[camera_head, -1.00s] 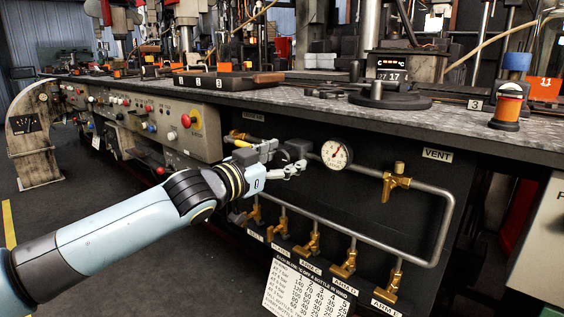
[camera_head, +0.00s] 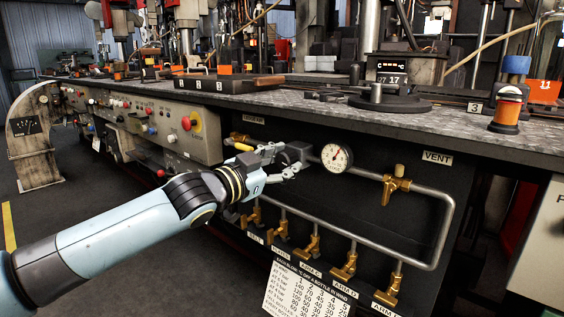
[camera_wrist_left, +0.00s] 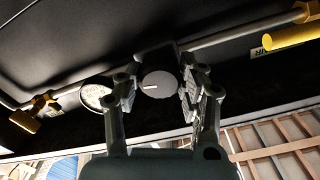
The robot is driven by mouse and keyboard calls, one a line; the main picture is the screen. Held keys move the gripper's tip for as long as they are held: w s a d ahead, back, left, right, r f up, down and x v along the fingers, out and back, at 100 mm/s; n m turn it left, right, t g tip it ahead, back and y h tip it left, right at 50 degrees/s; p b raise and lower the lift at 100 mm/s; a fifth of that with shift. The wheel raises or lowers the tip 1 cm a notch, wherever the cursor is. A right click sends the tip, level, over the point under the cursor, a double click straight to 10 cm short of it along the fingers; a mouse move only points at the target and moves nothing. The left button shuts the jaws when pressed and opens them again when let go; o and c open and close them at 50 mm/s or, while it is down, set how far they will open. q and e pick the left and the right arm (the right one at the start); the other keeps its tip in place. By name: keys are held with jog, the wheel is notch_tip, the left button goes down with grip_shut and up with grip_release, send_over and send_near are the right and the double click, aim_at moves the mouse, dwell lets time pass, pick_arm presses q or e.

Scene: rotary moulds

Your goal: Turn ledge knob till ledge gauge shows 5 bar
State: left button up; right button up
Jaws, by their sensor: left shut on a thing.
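The ledge gauge (camera_head: 337,157) is a round white dial on the pipe under the bench ledge. Its needle is too small to read surely. It also shows at a slant in the left wrist view (camera_wrist_left: 96,96). The ledge knob (camera_wrist_left: 158,83) is a round grey knob with a white pointer line, on a dark block beside the gauge. In the head view my left gripper (camera_head: 286,164) is at the dark regulator block (camera_head: 299,151), left of the gauge. Its fingers (camera_wrist_left: 158,92) stand on both sides of the knob and are shut on it. My right gripper is out of view.
A brass vent valve (camera_head: 395,186) is right of the gauge, below the VENT label (camera_head: 437,157). Several brass valves (camera_head: 312,247) line the lower pipe. A printed table card (camera_head: 305,290) hangs below. The bench top (camera_head: 440,118) overhangs the pipes.

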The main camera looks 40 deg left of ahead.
pick_arm(q)
jog(key=m, duration=0.3)
jog(key=shift+f, duration=0.1)
jog(key=shift+m, duration=1.2)
jog(key=shift+m+b, duration=0.35)
jog(key=shift+m, duration=0.15)
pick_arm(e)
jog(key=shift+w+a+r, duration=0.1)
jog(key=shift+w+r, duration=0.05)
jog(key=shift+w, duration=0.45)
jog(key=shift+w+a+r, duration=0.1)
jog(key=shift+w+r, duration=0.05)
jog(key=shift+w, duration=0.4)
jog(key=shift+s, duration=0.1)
pick_arm(q)
jog(key=o, duration=1.2)
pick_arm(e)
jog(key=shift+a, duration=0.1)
